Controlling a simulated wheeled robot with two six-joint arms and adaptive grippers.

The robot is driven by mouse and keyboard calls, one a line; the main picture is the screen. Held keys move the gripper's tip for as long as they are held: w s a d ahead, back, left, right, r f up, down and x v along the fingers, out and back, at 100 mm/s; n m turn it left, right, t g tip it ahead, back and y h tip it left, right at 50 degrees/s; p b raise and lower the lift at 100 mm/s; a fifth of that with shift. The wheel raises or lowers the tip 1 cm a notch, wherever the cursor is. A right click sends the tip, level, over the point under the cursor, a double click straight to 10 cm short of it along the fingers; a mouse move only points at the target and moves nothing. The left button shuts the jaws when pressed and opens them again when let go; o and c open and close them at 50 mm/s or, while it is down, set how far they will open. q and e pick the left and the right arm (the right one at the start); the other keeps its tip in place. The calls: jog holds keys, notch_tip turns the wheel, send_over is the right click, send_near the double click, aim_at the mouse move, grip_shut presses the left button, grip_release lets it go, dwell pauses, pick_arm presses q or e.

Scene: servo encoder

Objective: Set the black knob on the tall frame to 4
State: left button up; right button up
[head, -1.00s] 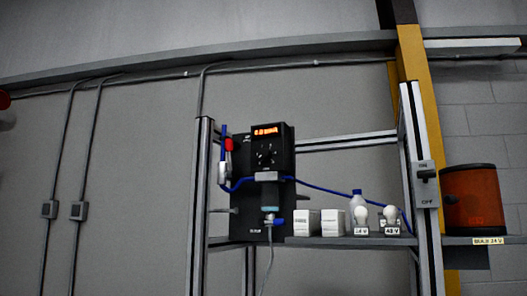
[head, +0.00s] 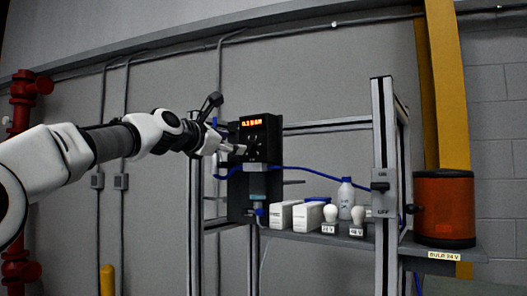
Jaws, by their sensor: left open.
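The black panel (head: 272,133) is mounted on the left side of the tall metal frame (head: 383,150). Its orange display (head: 254,123) seems to read 0.2 BAR, though the text is small. The black knob (head: 255,143) is on the panel below the display; its setting is too small to read. My left gripper (head: 238,150) comes in from the left with its fingers in front of the panel's left part, next to the knob. It is open. I cannot tell whether it touches the knob. My right gripper is not in view.
A shelf (head: 340,241) on the frame holds white boxes (head: 281,215), a bottle (head: 346,198) and bulbs (head: 331,213). A switch (head: 380,186) is on the right post, beside an orange lamp (head: 444,207). A blue hose (head: 310,170) crosses the frame. A red pipe (head: 22,100) stands far left.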

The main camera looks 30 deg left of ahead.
aim_at(248, 147)
pick_arm(q)
jog(key=w, duration=0.1)
jog(key=w+p, duration=0.1)
jog(key=w, duration=0.2)
jog(key=shift+w+a+f+p, duration=0.15)
jog(key=shift+w+a+p, duration=0.15)
jog(key=shift+p, duration=0.1)
jog(key=shift+w+a+r+p, duration=0.3)
jog(key=shift+a+r+p, duration=0.2)
jog(key=shift+p, duration=0.7)
jog(key=w, duration=0.2)
jog(key=w+d+f, duration=0.1)
jog(key=w, duration=0.1)
jog(key=shift+w+f, duration=0.1)
jog(key=shift+w, duration=0.2)
jog(key=shift+s+a, duration=0.1)
jog(key=shift+s, duration=0.1)
jog(key=shift+s+a+r, duration=0.1)
jog(key=shift+s+r, duration=0.1)
jog(key=shift+s, duration=0.15)
jog(key=c, duration=0.5)
jog(key=shift+s+r, duration=0.15)
jog(key=shift+s, duration=0.05)
grip_shut()
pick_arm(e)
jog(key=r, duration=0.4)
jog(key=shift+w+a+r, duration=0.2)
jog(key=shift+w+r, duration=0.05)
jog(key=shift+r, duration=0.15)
